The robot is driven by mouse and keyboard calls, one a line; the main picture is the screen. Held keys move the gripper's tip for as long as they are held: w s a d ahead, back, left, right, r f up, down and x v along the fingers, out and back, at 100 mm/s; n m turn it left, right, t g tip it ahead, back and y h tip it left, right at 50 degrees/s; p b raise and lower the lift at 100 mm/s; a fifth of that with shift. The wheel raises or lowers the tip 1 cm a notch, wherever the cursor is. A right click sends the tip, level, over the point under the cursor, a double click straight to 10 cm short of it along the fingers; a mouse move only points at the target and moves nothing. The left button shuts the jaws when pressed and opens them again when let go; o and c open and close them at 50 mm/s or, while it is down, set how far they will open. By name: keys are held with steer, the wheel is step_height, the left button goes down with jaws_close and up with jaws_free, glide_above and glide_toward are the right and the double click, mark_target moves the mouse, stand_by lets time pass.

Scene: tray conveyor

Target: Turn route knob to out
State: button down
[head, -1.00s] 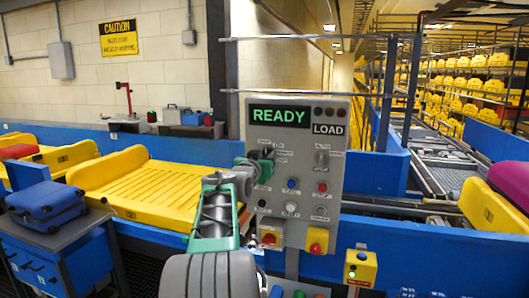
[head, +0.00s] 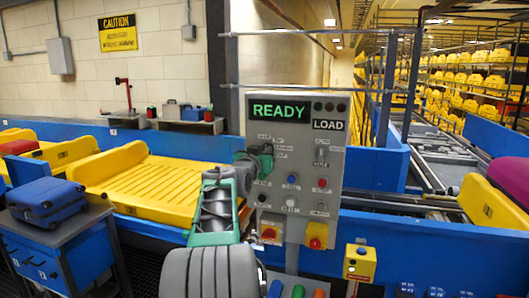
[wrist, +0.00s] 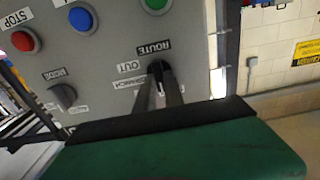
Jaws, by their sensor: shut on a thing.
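The grey control panel (head: 318,222) stands at the middle in the head view, with a lit READY display (head: 279,110). My gripper (head: 262,160) is at the panel's upper left and hides the route knob there. In the wrist view the picture is upside down. The dark route knob (wrist: 156,68) sits beside the ROUTE and OUT labels (wrist: 129,68). My gripper (wrist: 160,92) is shut on it, with its fingers reaching to the panel face. The fingers cover much of the knob, so I cannot tell exactly which label it points to.
Another knob (wrist: 62,96), a red button (wrist: 25,41), a blue button (wrist: 82,19) and a green button (wrist: 155,3) are near my gripper. A yellow tray (head: 150,185) lies on the conveyor at left. A blue suitcase (head: 47,200) rests on a cart.

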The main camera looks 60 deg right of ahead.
steer(key=shift+f+b, duration=0.15)
steer(key=shift+b, duration=0.2)
steer(key=shift+m+b, duration=0.3)
steer(key=m+b, duration=0.6)
steer(key=m, duration=0.1)
steer(key=m+b, duration=0.6)
steer(key=m, duration=0.2)
steer(key=m+b, duration=0.6)
steer(key=m, duration=0.2)
steer(key=shift+s+d+f+b, duration=0.1)
steer(key=shift+s+f+b, duration=0.05)
steer(key=shift+f+b, duration=0.25)
steer(key=shift+m, duration=0.3)
